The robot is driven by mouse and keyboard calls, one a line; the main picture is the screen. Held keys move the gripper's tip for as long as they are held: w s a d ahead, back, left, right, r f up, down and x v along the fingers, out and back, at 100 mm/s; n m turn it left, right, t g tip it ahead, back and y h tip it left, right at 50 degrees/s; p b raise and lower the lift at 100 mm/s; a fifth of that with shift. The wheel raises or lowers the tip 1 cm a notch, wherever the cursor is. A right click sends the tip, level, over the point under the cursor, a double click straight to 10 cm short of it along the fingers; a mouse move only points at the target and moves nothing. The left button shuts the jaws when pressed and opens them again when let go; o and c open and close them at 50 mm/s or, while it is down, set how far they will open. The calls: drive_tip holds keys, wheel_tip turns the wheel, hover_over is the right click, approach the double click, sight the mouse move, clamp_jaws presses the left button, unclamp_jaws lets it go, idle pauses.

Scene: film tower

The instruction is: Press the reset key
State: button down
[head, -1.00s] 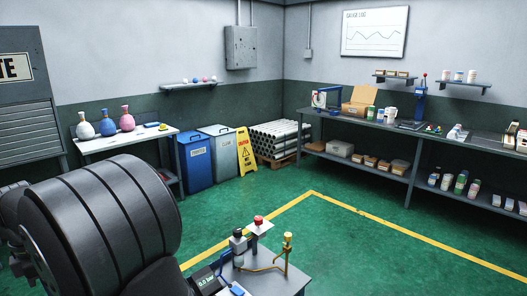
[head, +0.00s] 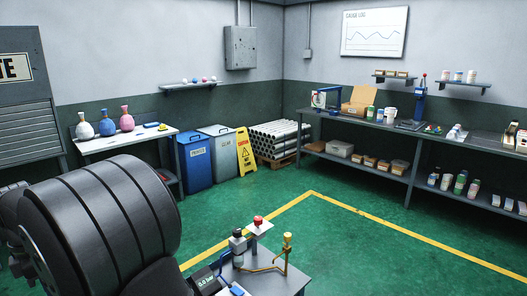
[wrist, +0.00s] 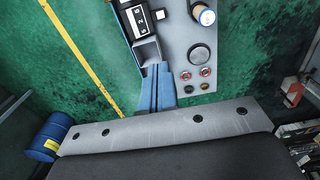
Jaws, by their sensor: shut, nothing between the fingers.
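In the wrist view my gripper (wrist: 156,68) shows as two blue fingers close together, shut and empty. Its tips are by the lower end of a dark box with a pale display (wrist: 137,20) on a grey bench (wrist: 176,52). In the head view this unit's display (head: 205,283) reads about 5.0 bar, at the bottom edge. A small light key (wrist: 159,14) sits on the box; I cannot read a label, so I cannot tell whether it is the reset key. Whether the fingertips touch anything is unclear. My gripper is not visible in the head view.
Green floor beyond is clear.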

idle(0.4)
wheel_tip(320, 180, down, 21)
drive_tip(key=s+n+t, duration=0.1)
drive_tip(key=n+t, duration=0.8)
drive_tip(key=n, duration=0.8)
drive_tip(key=shift+s, duration=0.2)
drive_tip(key=shift+f, duration=0.1)
drive_tip(key=shift+f, duration=4.4)
drive_tip(key=shift+d, duration=0.1)
drive_tip(key=shift+f, duration=0.4)
